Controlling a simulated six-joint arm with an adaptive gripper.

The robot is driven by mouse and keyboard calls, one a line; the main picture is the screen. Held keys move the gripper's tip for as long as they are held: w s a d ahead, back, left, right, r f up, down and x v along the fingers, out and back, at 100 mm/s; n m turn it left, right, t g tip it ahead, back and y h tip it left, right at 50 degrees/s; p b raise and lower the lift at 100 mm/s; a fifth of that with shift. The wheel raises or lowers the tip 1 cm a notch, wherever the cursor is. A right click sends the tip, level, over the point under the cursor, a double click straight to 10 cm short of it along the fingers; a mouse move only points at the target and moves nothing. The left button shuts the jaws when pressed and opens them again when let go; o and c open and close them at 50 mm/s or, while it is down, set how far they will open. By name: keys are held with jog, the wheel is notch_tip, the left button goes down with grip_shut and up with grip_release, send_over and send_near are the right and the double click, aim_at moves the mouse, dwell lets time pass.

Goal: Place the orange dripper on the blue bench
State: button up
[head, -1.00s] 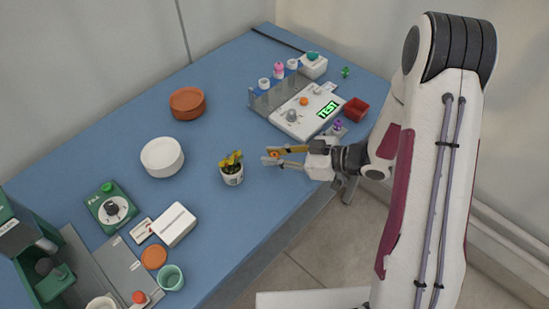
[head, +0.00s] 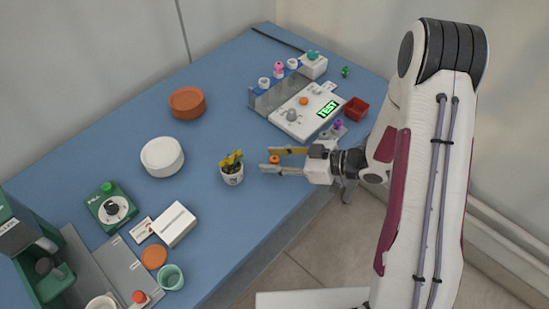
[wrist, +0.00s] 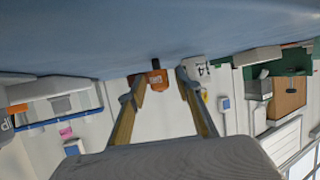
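The orange dripper (head: 274,159) is at the fingertips of my gripper (head: 269,160), over the right part of the blue bench (head: 225,112). In the wrist view, where the bench is at the top, the dripper (wrist: 157,80) is an orange block with a short dark stem pointing toward the bench surface. It lies between the two fingertips (wrist: 160,86), close to the left one, with a gap to the right one. The fingers are spread apart. The stem seems to meet the bench, but I cannot tell for sure that it touches.
A potted plant (head: 232,175) stands just left of the fingertips. A white scale (head: 305,110), red tray (head: 356,109) and bottle rack (head: 278,97) are behind. A white bowl (head: 162,157), terracotta pot (head: 187,103) and white box (head: 175,224) stand to the left.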

jog(key=shift+r, duration=0.15)
jog(key=shift+v, duration=6)
